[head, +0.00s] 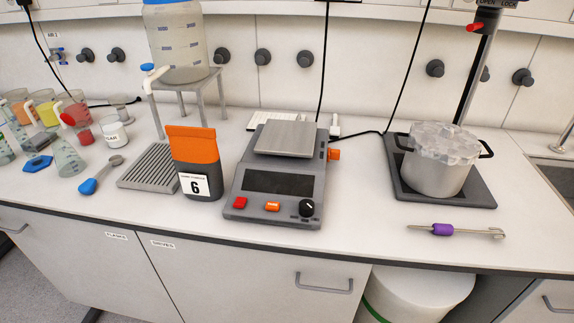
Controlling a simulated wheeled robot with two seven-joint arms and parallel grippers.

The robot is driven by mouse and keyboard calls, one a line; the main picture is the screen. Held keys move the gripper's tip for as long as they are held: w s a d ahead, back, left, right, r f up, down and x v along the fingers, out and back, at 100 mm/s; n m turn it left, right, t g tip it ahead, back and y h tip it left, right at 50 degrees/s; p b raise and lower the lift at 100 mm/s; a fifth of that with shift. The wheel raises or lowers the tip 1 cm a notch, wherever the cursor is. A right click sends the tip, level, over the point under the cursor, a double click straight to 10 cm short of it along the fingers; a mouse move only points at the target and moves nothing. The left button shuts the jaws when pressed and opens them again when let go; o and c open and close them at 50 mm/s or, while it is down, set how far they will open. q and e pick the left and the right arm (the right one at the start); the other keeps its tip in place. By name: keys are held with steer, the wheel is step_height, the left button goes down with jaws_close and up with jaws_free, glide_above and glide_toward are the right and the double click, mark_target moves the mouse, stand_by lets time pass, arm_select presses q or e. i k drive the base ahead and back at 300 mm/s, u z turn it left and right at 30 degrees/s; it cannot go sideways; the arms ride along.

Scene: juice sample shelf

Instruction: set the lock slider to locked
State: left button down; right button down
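A label strip reading OPEN and LOCK (497,4) shows at the top right edge, partly cut off. Just below it a black clamp head (488,18) sits at the top of a tilted-looking grey post. A red knob (475,27) sticks out to the left of this head, below the OPEN side of the label. I cannot tell whether the red knob is the slider, and no other slider is clearly visible there. Neither of my grippers is in view.
The post rises behind a foil-covered pot (437,166) on a black plate. A scale (278,182) stands at the middle, an orange-topped pouch (195,165) beside it. A purple-gripped tool (444,229) lies at the front right. A sink (558,165) is at the far right.

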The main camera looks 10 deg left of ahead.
mark_target(332, 154)
steer(key=z, duration=0.45)
steer(key=k, duration=1.1)
steer(key=u, duration=0.75)
steer(key=i, duration=0.95)
steer(key=u, duration=0.25)
